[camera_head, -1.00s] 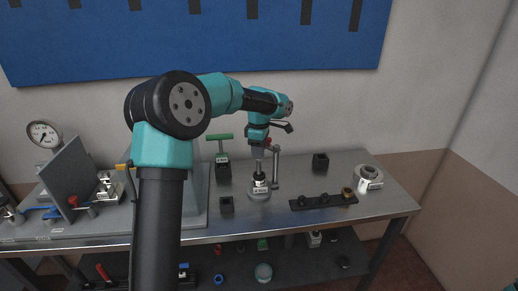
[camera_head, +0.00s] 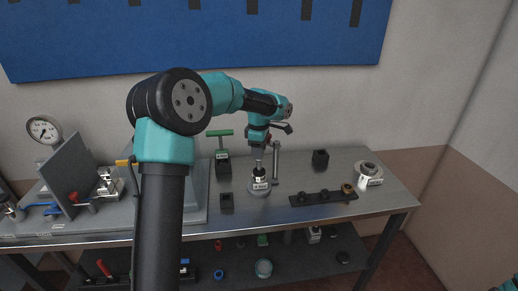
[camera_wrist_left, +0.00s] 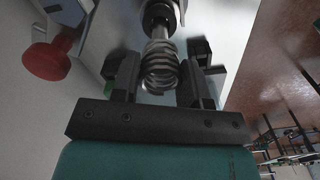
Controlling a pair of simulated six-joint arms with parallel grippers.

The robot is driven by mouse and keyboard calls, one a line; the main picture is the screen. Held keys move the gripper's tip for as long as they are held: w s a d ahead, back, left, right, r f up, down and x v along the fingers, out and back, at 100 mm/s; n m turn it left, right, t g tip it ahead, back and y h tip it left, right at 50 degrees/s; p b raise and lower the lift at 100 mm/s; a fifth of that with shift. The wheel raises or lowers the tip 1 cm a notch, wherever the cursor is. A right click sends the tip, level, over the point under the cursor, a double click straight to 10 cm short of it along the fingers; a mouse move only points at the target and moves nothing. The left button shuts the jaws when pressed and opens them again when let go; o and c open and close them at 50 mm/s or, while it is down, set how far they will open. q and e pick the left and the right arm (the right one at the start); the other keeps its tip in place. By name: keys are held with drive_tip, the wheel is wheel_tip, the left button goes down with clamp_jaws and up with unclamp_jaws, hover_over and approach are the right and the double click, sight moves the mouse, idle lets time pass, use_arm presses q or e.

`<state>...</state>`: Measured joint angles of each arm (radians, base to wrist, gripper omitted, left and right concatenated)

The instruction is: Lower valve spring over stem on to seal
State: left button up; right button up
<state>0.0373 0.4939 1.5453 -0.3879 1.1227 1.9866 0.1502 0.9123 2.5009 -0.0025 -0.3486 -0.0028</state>
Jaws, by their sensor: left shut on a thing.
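The valve spring (camera_wrist_left: 160,66) is a metal coil between the fingers of my left gripper (camera_wrist_left: 158,82) in the left wrist view. The gripper is shut on it. A shiny stem (camera_wrist_left: 159,34) shows beyond the coil, in line with it, with a dark collar (camera_wrist_left: 158,12) past that. I cannot tell how far the coil is around the stem. In the head view my left gripper (camera_head: 258,148) is above a round labelled stand (camera_head: 259,187) with a dark upright part. The spring and seal are too small to make out there. My right gripper is not in view.
A metal post (camera_head: 276,163) stands close right of the stand. A green-handled tool (camera_head: 222,160) and a small black block (camera_head: 227,204) are to its left.

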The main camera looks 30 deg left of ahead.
sight(259, 161)
use_arm(q)
drive_tip(key=shift+f, duration=2.7)
drive_tip(key=o, duration=1)
drive_tip(key=shift+r, duration=0.1)
wheel_tip(259, 161, up, 17)
idle(1.0)
